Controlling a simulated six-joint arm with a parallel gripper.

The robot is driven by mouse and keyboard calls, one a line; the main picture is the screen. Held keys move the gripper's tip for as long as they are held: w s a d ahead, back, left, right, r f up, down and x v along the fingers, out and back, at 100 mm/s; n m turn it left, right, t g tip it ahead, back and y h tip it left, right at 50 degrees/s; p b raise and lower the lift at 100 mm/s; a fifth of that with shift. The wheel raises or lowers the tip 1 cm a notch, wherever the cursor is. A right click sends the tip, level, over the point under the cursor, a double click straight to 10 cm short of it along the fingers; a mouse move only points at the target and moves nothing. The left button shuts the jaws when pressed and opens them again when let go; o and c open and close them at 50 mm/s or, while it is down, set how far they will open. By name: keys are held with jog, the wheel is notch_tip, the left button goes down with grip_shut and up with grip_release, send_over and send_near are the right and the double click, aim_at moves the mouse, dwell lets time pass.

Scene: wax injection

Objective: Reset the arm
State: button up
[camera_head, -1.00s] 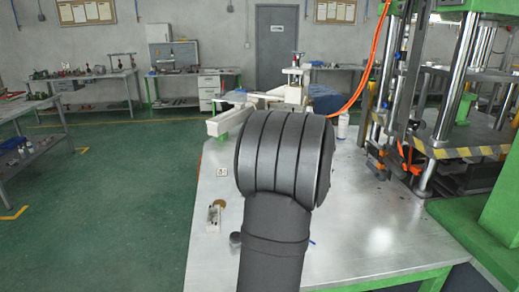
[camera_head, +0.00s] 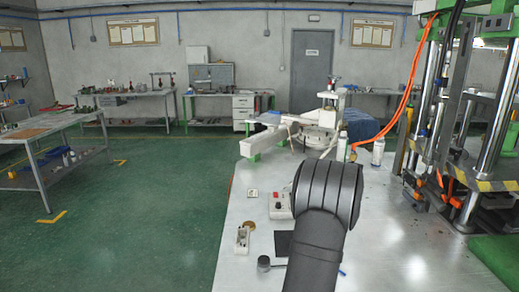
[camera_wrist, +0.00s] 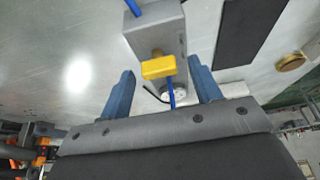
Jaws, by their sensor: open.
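My gripper (camera_wrist: 160,66) shows only in the wrist view, its two blue fingers spread apart. A grey block (camera_wrist: 157,32) with a yellow piece (camera_wrist: 158,67) and a blue rod or cable appears between and beyond the fingers. I see gaps on both sides of the yellow piece, and nothing is clamped. How far the block is from the fingertips I cannot tell. In the head view my dark arm link rises over the metal table (camera_head: 400,262) and hides the gripper.
On the table are a white control box with a red button (camera_head: 281,205), a black plate (camera_head: 284,243), a small white fixture (camera_head: 243,240), a brown disc (camera_head: 250,226) and a bottle (camera_head: 378,152). A press (camera_head: 490,140) stands at right, a white machine (camera_head: 265,140) behind. The floor at left is open.

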jog(key=shift+r, duration=0.1)
dwell(0.3)
jog(key=v, duration=1.7)
jog(key=x, duration=1.7)
jog(key=shift+a+m+h, duration=0.1)
jog(key=shift+m+h, duration=0.4)
jog(key=shift+m, duration=0.8)
jog(key=v, duration=1.7)
notch_tip(320, 180, down, 10)
jog(key=s+d+m+g+y, duration=0.1)
jog(key=d+m+y, duration=0.1)
jog(key=m+y, duration=0.3)
jog(key=m, duration=0.2)
jog(key=shift+s+m+y, duration=0.3)
jog(key=shift+s+m, duration=0.05)
jog(key=shift+m, duration=0.05)
